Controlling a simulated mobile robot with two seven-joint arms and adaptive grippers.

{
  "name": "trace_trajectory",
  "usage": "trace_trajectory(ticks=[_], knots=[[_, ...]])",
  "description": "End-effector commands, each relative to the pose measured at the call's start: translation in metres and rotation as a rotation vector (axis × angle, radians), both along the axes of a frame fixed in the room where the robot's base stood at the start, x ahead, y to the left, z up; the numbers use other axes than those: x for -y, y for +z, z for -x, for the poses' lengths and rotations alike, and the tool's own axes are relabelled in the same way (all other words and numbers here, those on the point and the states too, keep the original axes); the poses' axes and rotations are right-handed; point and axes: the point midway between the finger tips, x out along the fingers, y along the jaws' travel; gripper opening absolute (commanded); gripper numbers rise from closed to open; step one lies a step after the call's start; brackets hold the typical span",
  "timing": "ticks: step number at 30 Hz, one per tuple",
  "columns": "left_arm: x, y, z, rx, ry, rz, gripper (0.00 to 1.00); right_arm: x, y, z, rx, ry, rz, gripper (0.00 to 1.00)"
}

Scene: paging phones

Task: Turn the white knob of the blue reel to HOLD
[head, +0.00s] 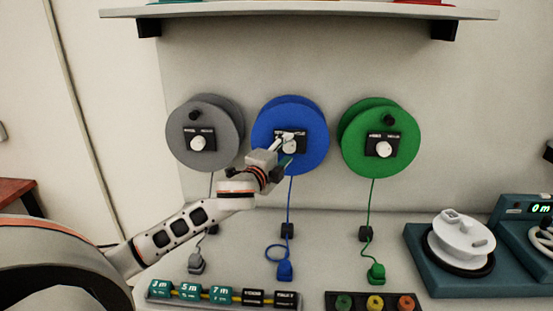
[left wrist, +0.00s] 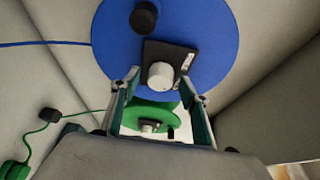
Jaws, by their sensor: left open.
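The blue reel (head: 308,119) hangs on the wall between a grey reel and a green reel. Its white knob (head: 289,146) sits on a black label plate at the reel's centre, partly hidden by my left gripper. My left gripper (head: 284,143) is open in front of the knob. In the left wrist view the white knob (left wrist: 160,75) shows just beyond the two open fingers (left wrist: 160,90), roughly centred between them. I cannot tell whether a finger touches it. The plate's lettering is too small to read. My right gripper is not in view.
The grey reel (head: 180,130) is on the left and the green reel (head: 408,130) on the right. A shelf (head: 300,14) runs above. Below are a blue plug (head: 284,271), a block row (head: 220,293) and a teal scale-like device (head: 430,270).

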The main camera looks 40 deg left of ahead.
Motion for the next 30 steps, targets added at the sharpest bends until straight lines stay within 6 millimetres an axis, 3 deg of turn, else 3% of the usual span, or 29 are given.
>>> trace_trajectory(ticks=[15, 21, 30], knots=[[0.015, 0.000, 0.089, -0.001, -0.003, 0.000, 0.45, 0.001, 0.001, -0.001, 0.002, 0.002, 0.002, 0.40], [0.017, 0.001, 0.104, 0.000, -0.001, 0.000, 0.45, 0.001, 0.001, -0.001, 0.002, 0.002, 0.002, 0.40], [0.018, 0.001, 0.107, 0.001, -0.001, 0.000, 0.45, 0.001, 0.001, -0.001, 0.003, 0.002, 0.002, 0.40]])
